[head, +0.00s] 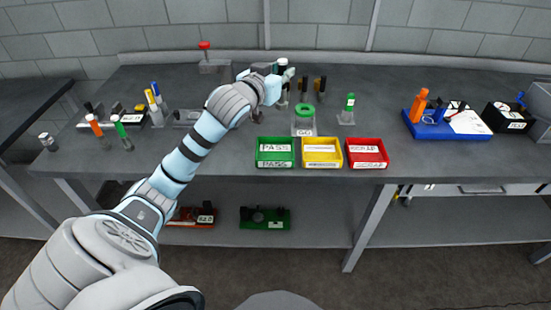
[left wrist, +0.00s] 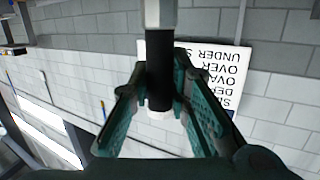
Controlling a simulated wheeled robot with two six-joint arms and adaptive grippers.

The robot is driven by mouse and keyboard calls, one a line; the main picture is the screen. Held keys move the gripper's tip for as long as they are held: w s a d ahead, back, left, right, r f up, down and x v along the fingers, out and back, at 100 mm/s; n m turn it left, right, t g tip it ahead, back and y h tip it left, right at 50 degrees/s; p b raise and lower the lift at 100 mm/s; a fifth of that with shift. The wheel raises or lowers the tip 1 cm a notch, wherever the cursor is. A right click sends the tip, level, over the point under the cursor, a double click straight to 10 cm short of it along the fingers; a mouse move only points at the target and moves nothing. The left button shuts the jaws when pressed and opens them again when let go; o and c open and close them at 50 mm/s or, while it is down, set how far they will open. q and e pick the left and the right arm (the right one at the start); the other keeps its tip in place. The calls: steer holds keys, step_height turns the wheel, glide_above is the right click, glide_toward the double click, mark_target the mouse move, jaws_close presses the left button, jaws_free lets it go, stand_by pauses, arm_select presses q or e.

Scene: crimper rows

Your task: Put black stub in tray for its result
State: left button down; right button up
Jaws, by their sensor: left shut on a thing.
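My left gripper (head: 284,76) is raised over the back middle of the bench and shut on the black stub. In the left wrist view the black stub (left wrist: 160,68) stands between the two green fingers (left wrist: 160,100), with a pale grey part beyond one end and a white end at the other. It shows small in the head view (head: 283,68). A green tray (head: 275,164) marked PASS, a yellow tray (head: 322,164) with an unreadable label and a red tray (head: 367,164) that seems marked SCRAP stand in a row at the front edge. My right gripper is not in view.
A clear block marked GO (head: 304,130) with a green ring stands behind the yellow tray. A green-topped piece (head: 350,102) stands to its right. Coloured-handled tools stand at left. A blue tray (head: 447,131) is at right. The bench between the red and blue trays is clear.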

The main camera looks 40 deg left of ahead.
arm_select(q)
step_height(320, 180, down, 18)
steer(key=a+y+b, duration=0.1)
steer(key=a+b, duration=0.1)
steer(key=b, duration=0.2)
steer(key=shift+s+f+n, duration=0.15)
steer(key=shift+f+n, duration=0.1)
steer(key=shift+n, duration=0.15)
steer(key=c, duration=1.5)
jaws_free()
